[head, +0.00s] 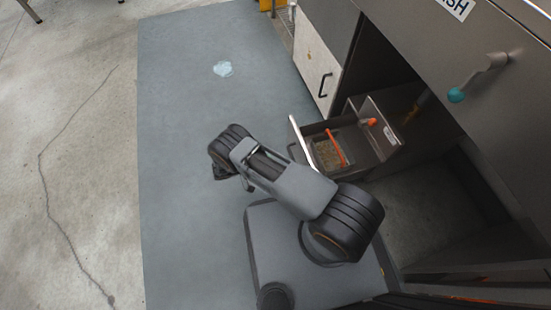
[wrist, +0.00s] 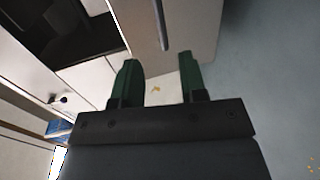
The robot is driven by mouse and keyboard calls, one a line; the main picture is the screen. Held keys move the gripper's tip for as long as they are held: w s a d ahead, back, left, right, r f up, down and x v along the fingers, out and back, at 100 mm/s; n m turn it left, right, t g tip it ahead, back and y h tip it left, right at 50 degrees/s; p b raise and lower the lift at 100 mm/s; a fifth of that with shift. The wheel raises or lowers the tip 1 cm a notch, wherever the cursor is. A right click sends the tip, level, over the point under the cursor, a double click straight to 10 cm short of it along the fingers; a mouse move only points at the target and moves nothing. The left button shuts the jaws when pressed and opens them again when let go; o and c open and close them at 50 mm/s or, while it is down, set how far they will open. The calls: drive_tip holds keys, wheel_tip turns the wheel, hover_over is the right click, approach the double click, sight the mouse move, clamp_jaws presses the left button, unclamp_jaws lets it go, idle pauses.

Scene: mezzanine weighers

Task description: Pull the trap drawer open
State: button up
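The trap drawer (head: 297,140) appears to be the pulled-out drawer low in the cabinet, its pale front edge towards the mat. Inside lie brownish grit and an orange stick. In the wrist view a pale front panel (wrist: 192,22), probably this drawer's, carries a dark grey bar handle (wrist: 160,24). My gripper (wrist: 157,62) is open, its two green fingers apart with nothing between them. The handle's near end lies just beyond the gap between the fingertips; contact is not visible. In the head view my arm hides the gripper and the drawer's handle.
A pale cabinet door (head: 313,60) with a black handle stands beyond the drawer. A teal-knobbed lever (head: 456,95) juts from the upper panel. A pale blue patch (head: 223,69) lies on the grey mat (head: 180,110). The mat's left side is clear.

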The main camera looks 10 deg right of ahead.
drive_tip(key=shift+v, duration=1)
drive_tip(key=w+d+r+g+y+p, duration=0.15)
drive_tip(key=r+p, duration=0.45)
drive_tip(key=r, duration=0.7)
drive_tip(key=w+d+r+m+g+y+p, duration=0.1)
drive_tip(key=r+y+p, duration=0.3)
drive_tip(key=r, duration=1)
drive_tip(key=w+d+r+g+y+p, duration=0.2)
drive_tip(key=r+p, duration=0.5)
drive_tip(key=r, duration=0.6)
drive_tip(key=s+d+r+t+y+p, duration=0.2)
drive_tip(key=s+r+p, duration=0.3)
drive_tip(key=r, duration=0.8)
drive_tip(key=s+d+r+t+y+p, duration=0.2)
drive_tip(key=s+r+p, duration=0.3)
drive_tip(key=r+p, duration=0.4)
drive_tip(key=s+d+r+t+y+p, duration=0.2)
drive_tip(key=s+r+p, duration=0.4)
drive_tip(key=r, duration=1.2)
drive_tip(key=shift+d+r+t+y+p, duration=0.4)
drive_tip(key=shift+d+y+p, duration=0.4)
drive_tip(key=shift+y, duration=0.45)
drive_tip(key=shift+d, duration=0.1)
